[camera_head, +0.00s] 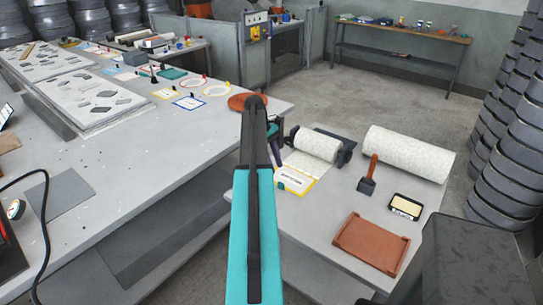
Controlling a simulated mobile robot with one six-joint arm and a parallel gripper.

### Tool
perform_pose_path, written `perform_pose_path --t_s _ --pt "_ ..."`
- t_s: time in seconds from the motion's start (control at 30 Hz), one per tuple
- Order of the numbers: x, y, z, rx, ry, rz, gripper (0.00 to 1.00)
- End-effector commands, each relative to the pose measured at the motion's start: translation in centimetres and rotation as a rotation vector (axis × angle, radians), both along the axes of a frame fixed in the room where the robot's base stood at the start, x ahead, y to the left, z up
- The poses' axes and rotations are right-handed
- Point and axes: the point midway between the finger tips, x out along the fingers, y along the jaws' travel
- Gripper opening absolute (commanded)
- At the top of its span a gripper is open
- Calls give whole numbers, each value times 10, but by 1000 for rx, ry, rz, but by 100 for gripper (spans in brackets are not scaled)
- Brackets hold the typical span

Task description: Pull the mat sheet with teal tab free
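The mat sheet (305,164) is a pale, speckled sheet hanging from a small white roll (318,143) in a dark holder on the right-hand table. Its front end lies by a yellow-edged card (296,181) with printed text. A small teal tab (280,186) shows at the left corner there. My teal and black arm rises through the middle of the picture. My gripper (275,152) seems to be the dark part just left of the sheet, mostly hidden behind my arm. Its fingers cannot be made out, nor whether it touches the sheet.
The right-hand table (310,225) also holds a large white roll (408,153), a brown-handled tool (369,178), a dark framed card (406,207) and a brown tray (371,244). A long workbench (130,165) stands left. Stacked dark moulds (510,130) stand at right.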

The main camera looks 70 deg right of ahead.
Motion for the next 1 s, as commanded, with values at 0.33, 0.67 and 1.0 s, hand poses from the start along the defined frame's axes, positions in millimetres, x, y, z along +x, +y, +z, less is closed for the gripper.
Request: perform_pose_path --t_s 0.33,0.67,1.0 --pt "-17 5 -38 2 1 -2 31" --pt "-29 8 -70 0 0 0 31" --pt "-32 8 -80 -2 -1 -1 31"
